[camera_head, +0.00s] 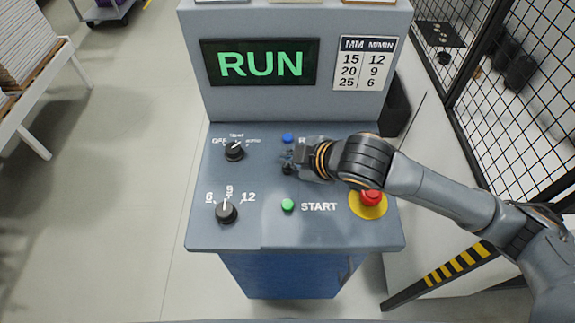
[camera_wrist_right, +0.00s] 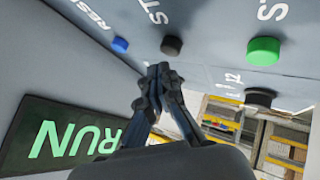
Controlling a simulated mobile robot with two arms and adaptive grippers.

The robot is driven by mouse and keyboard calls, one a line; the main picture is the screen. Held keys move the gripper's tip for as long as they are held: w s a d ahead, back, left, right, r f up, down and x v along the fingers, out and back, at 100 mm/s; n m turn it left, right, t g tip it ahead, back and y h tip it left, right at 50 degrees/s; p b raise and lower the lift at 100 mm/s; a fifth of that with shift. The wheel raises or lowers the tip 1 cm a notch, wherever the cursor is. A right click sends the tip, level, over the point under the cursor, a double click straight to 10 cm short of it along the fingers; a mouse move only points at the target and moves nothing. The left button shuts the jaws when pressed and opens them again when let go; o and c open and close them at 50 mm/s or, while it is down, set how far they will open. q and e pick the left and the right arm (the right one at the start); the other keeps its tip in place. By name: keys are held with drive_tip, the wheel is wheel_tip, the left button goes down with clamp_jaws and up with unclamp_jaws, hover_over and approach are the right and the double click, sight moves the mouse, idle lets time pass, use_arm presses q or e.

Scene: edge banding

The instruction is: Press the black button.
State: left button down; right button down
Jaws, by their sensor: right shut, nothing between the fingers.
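The black button (camera_wrist_right: 172,45) shows in the right wrist view on the grey panel, between a blue and a green button. In the head view the black button (camera_head: 288,169) is partly hidden by my right gripper. My right gripper (camera_head: 291,160) is shut and empty, just over the button. In the wrist view its fingertips (camera_wrist_right: 158,72) are together and point toward the button; I cannot tell whether they touch it. My left gripper is not in view.
The panel (camera_head: 240,185) also carries a blue button (camera_head: 287,138), a green START button (camera_head: 288,205), two knobs (camera_head: 234,151) (camera_head: 227,212) and a red emergency stop (camera_head: 371,197), partly under my right arm. A screen (camera_head: 260,63) reads RUN. A mesh fence (camera_head: 510,70) stands right.

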sight(290, 170)
drive_tip(key=shift+f, duration=0.1)
idle(0.7)
drive_tip(key=shift+f, duration=0.8)
idle(0.8)
drive_tip(key=shift+r, duration=0.15)
drive_tip(key=shift+r+p, duration=0.8)
drive_tip(key=shift+p, duration=0.3)
wheel_tip(290, 170, up, 5)
drive_tip(key=p, duration=0.5)
drive_tip(key=shift+p, duration=0.4)
